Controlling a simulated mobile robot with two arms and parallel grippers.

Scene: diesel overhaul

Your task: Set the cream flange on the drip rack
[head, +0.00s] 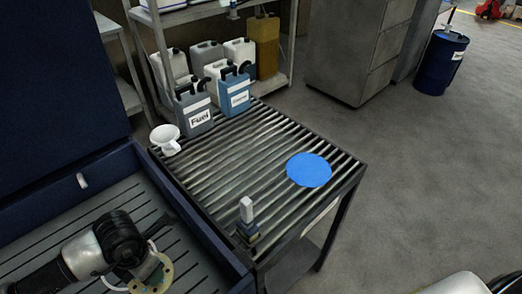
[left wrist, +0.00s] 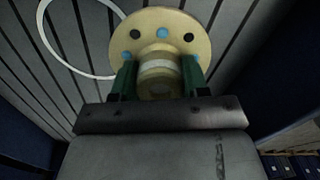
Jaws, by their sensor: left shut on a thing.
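My left gripper (head: 140,265) is shut on the cream flange (head: 157,277) at the lower left of the head view, over the dark blue basin. In the left wrist view the green fingers of the gripper (left wrist: 158,78) clasp the neck of the flange (left wrist: 182,24); its round face with several holes lies beyond them. The drip rack (head: 225,170) is the barred metal table right of the basin. A flat blue disc (head: 309,169) lies on its right part. My right gripper is not in view.
The basin (head: 190,218) has a slotted floor and raised rim. A white ring (left wrist: 78,76) lies near the flange. On the rack stand a white funnel (head: 164,136), a small block-shaped item (head: 247,218) and several jugs (head: 196,112). The rack's middle is clear.

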